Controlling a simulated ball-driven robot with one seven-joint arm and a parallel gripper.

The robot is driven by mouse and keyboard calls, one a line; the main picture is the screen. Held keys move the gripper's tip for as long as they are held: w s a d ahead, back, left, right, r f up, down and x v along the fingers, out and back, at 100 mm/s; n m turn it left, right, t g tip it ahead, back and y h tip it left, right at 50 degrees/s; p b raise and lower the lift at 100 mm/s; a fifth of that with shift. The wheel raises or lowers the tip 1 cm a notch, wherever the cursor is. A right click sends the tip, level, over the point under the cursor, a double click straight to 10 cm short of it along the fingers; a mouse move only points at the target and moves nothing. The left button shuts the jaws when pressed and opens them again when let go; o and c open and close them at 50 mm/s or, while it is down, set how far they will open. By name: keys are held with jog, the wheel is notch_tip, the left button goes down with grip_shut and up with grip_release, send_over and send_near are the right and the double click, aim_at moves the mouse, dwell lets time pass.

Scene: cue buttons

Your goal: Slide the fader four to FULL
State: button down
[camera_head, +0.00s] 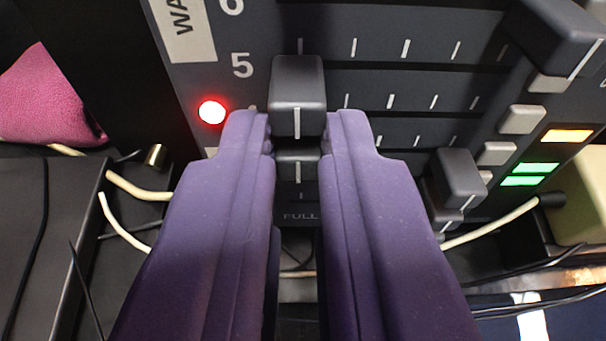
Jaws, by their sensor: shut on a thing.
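My gripper (298,125) has two purple fingers, one on each side of a dark grey fader cap (298,82) with a white line, and is shut on it. The cap stands in the tick column above the word FULL (300,216) on the dark fader panel (440,22). The numeral 5 (242,65) is up and left of it. The numeral below that is mostly hidden by the left finger, so I cannot read the held fader's number for sure. A second cap (297,168) shows just below, between the fingers.
A red lamp (212,112) glows left of the gripper. Another cap (460,178) stands at right, and a large dark knob (556,32) at upper right. Grey buttons (522,119) and green lights (528,180) line the right. Pale cables (140,188) and a pink cloth (45,100) lie at left.

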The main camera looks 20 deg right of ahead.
jog(key=c, duration=1.1)
grip_release()
jog(key=shift+a, duration=0.25)
jog(key=p+v, duration=0.1)
jog(key=v, duration=0.6)
jog(key=shift+s+r+p, duration=0.15)
jog(key=shift+s+p, duration=0.15)
jog(key=shift+s, duration=0.05)
